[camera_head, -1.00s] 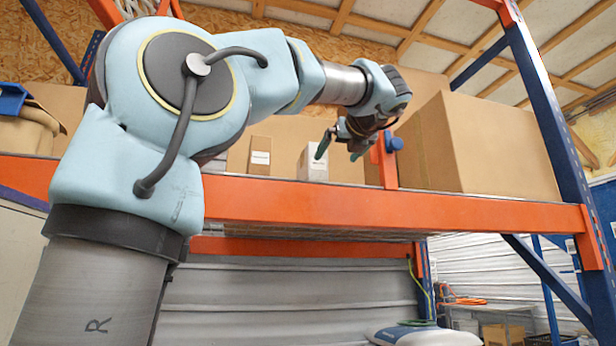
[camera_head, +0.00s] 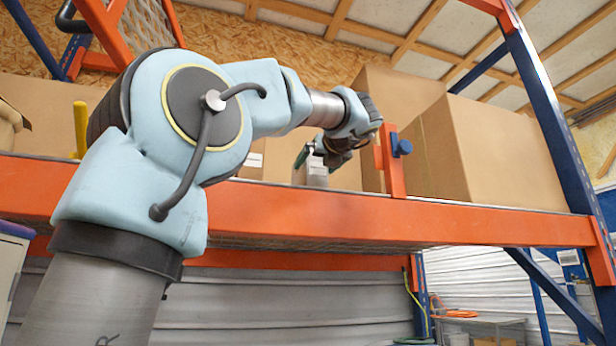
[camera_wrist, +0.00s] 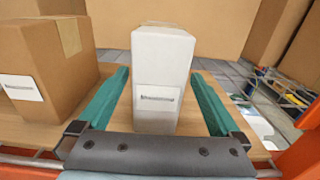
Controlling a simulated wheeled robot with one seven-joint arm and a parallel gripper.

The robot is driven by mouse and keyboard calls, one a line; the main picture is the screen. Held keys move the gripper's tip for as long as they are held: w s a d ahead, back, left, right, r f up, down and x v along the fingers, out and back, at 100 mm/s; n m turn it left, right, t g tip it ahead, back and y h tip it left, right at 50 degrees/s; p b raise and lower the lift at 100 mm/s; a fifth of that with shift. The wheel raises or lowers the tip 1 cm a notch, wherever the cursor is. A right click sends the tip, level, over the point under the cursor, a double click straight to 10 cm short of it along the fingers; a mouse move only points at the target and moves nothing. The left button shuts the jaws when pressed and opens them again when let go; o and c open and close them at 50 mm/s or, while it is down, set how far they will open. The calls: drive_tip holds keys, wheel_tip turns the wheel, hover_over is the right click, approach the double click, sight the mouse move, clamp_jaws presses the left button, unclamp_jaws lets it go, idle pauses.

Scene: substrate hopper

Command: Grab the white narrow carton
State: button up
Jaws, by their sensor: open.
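The white narrow carton (camera_wrist: 160,62) stands upright on the shelf, with a printed label low on its front, in the middle of the wrist view. My gripper (camera_wrist: 162,88) is open, its two green fingers on either side of the carton with a gap at each side. In the head view my gripper (camera_head: 308,154) is at the carton (camera_head: 316,174), which is partly hidden behind it.
A brown box (camera_wrist: 50,65) with a label stands just left of the carton. Large cardboard boxes (camera_head: 485,150) stand to the right and behind. An orange post with a blue knob (camera_head: 392,160) rises at the orange shelf beam (camera_head: 330,215).

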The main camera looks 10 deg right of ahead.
drive_tip(key=w, duration=0.1)
drive_tip(key=w+p, duration=0.1)
drive_tip(key=w, duration=0.1)
drive_tip(key=w+p, duration=0.1)
drive_tip(key=shift+w+a+r, duration=0.2)
drive_tip(key=shift+a+r, duration=0.05)
drive_tip(key=shift+a, duration=0.15)
drive_tip(key=shift+w+f, duration=0.1)
drive_tip(key=shift+w, duration=0.25)
clamp_jaws()
drive_tip(key=shift+s, duration=0.1)
